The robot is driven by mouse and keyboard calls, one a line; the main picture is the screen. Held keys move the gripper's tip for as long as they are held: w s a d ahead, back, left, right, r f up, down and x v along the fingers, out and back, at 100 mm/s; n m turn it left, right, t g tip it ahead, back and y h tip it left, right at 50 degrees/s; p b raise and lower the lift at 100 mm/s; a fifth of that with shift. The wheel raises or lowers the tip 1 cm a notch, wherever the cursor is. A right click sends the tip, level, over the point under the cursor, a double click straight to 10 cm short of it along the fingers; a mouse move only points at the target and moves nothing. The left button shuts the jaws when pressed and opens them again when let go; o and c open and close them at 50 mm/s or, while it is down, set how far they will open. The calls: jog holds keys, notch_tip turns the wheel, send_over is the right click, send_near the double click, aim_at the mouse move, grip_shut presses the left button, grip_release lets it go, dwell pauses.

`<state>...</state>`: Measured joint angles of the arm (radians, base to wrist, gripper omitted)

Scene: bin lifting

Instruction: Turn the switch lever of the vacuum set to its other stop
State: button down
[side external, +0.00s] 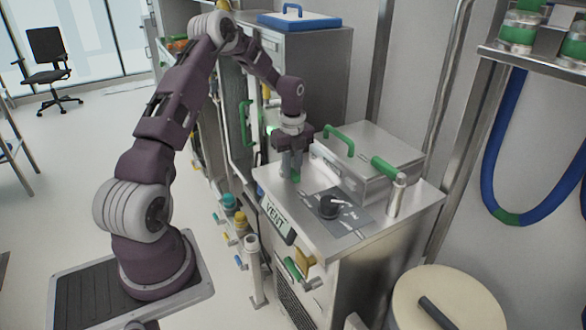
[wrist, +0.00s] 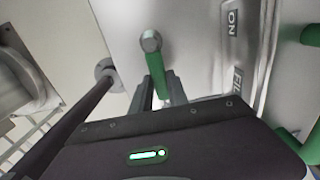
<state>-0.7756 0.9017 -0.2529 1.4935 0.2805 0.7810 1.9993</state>
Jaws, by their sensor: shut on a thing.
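The vacuum set is a steel cabinet with a flat top (side external: 268,183). Its switch lever is a green bar with a round metal end, and in the wrist view it (wrist: 151,64) runs up from between my fingers. My gripper (side external: 290,172) points down at the left back part of the top. In the wrist view my gripper (wrist: 159,88) is shut on the lever, one finger on each side. In the side view the fingers hide most of the lever; only a bit of green (side external: 296,178) shows. An ON label (wrist: 232,20) lies right of the lever.
A black knob (side external: 328,207) on a marked plate stands right of my gripper. A raised steel lid (side external: 375,155) with a green handle (side external: 338,140) is behind. A VENT label (side external: 277,216) hangs at the front edge.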

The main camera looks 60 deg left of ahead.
jog(key=shift+s+a, duration=0.1)
jog(key=c, duration=1.3)
grip_release()
notch_tip(320, 180, up, 7)
jog(key=shift+r, duration=0.1)
